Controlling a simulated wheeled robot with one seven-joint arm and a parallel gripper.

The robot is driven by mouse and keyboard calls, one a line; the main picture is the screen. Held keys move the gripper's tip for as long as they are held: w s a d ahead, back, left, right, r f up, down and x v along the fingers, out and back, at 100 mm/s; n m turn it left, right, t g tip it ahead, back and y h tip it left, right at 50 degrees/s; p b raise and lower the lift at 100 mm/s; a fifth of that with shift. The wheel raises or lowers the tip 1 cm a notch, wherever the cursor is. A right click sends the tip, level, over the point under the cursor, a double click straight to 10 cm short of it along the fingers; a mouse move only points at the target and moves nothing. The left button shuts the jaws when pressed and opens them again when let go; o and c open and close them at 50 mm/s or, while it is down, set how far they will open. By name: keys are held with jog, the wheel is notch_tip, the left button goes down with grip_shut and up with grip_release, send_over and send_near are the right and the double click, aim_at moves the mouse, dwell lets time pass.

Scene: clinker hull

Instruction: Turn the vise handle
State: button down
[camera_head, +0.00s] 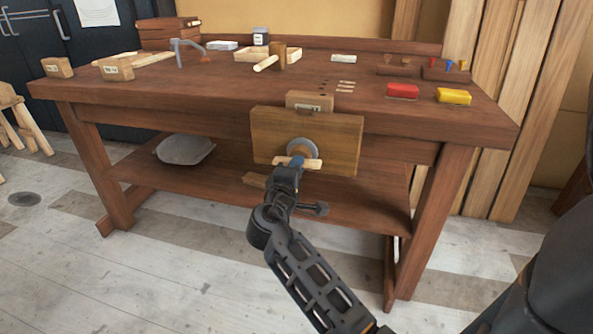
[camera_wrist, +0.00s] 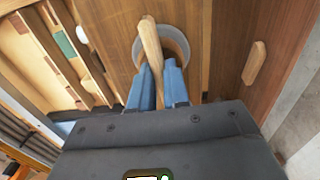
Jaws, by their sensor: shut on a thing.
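The vise is a wooden block (camera_head: 342,147) on the front of the workbench, with a round grey metal hub (camera_head: 302,146). The vise handle (camera_head: 311,164) is a light wooden bar across the hub, lying nearly level in the head view. My gripper (camera_head: 296,164) reaches the handle from the front and below. In the wrist view the handle (camera_wrist: 149,38) runs between the two blue fingers of my gripper (camera_wrist: 158,72), which are shut on it. The grey hub also shows behind the handle in the wrist view (camera_wrist: 178,42).
The workbench (camera_head: 220,95) carries a red block (camera_head: 402,91), a yellow block (camera_head: 453,97) and several wooden pieces. A grey pan (camera_head: 185,150) lies on the lower shelf (camera_head: 225,180). Tall boards lean at the right. The floor in front is clear.

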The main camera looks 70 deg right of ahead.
jog(key=shift+a+f, duration=0.1)
jog(key=shift+f, duration=0.05)
jog(key=c, duration=1.1)
grip_release()
jog(key=shift+c, duration=0.2)
jog(key=a, duration=0.7)
jog(key=shift+s+a, duration=0.25)
jog(key=shift+a, duration=0.1)
